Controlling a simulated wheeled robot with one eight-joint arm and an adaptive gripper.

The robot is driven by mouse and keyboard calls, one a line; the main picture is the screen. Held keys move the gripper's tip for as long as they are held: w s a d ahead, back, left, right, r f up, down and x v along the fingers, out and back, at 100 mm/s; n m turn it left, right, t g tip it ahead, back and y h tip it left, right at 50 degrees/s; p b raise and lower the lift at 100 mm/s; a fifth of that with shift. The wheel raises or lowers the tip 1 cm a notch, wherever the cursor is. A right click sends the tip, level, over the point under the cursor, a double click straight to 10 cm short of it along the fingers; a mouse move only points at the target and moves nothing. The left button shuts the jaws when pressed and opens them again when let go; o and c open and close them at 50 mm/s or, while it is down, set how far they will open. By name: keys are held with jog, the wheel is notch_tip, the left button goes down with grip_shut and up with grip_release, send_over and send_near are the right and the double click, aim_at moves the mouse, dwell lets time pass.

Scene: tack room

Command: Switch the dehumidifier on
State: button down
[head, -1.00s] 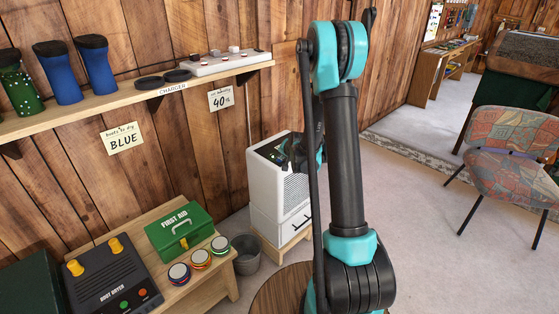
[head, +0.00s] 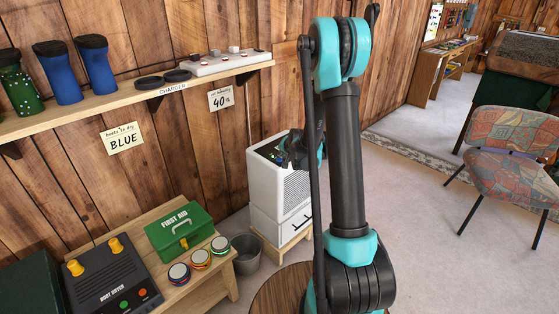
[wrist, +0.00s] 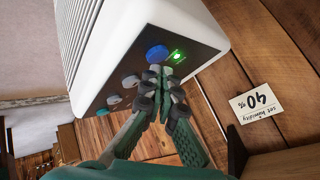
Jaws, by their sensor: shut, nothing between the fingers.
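The white dehumidifier (head: 264,188) stands on a low wooden stand by the wall. Its dark top panel (wrist: 199,49) fills the middle of the wrist view.
A note (wrist: 257,103) reading "set humidity 40%" is on the wall; it also shows in the head view (head: 220,98). A shelf (head: 130,96) runs along the wall. A grey bucket (head: 246,254) and a bench with a first aid box (head: 180,229) stand left of the dehumidifier.

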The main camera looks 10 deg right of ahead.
jog(key=shift+r, duration=2.8)
